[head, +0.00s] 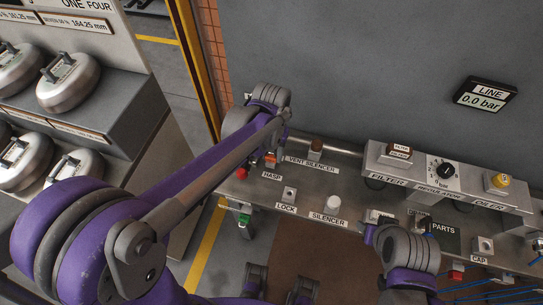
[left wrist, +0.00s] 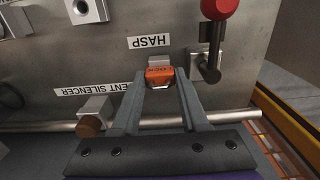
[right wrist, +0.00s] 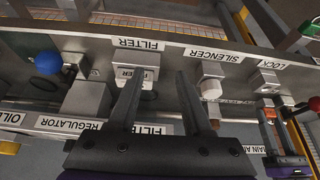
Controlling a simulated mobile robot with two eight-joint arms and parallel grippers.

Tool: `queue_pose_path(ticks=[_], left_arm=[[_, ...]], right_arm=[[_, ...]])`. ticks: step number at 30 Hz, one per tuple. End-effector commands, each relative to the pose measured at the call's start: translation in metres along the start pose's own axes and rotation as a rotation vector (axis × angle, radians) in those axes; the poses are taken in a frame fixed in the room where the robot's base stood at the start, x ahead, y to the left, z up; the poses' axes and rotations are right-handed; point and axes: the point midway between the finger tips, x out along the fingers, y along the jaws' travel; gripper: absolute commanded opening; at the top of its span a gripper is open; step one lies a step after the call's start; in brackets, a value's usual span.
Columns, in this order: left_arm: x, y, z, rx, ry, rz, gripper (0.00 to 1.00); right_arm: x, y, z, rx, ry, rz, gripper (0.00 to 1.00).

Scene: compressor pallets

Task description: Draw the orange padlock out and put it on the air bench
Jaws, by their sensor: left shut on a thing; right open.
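The orange padlock (left wrist: 160,75) is between the fingers of my left gripper (left wrist: 161,84), right by the HASP label and against a small metal block. I cannot tell whether its shackle is still in the hasp. In the head view the padlock (head: 270,158) is a small orange patch below my left wrist, partly hidden. The air bench (head: 258,195) is a grey metal top with labelled fittings. My right gripper (right wrist: 160,82) is open and empty over the bench near the FILTER label.
A red knob (left wrist: 219,8) stands close beside the hasp. The vent silencer (left wrist: 92,116), lock fitting (head: 289,193) and white silencer (head: 333,203) are near. A PARTS tray (head: 447,243) and blue lines lie at the right. Bare bench shows between LOCK and SILENCER.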

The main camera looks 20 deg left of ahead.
Motion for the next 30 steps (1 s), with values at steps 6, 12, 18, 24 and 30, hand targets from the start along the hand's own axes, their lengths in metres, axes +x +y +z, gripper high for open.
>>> queue_pose_path(ticks=[6, 12, 18, 24, 30], left_arm=[[-0.004, 0.000, 0.000, 0.000, 0.000, 0.000, 0.00], [-0.012, 0.000, 0.000, 0.000, 0.000, 0.000, 0.00], [-0.020, 0.000, 0.000, 0.000, 0.000, 0.000, 0.00], [-0.029, 0.000, 0.000, 0.000, 0.001, 0.000, 0.00], [-0.037, 0.000, 0.000, 0.000, 0.000, 0.000, 0.00]], right_arm=[[-0.003, 0.000, -0.002, 0.000, 0.001, 0.000, 0.50], [-0.008, 0.000, -0.006, 0.000, 0.004, 0.000, 0.50], [-0.013, 0.000, -0.010, 0.000, 0.007, 0.000, 0.50], [-0.017, 0.000, -0.014, 0.000, 0.010, 0.000, 0.50], [-0.022, 0.000, -0.018, 0.000, 0.013, 0.000, 0.50]])
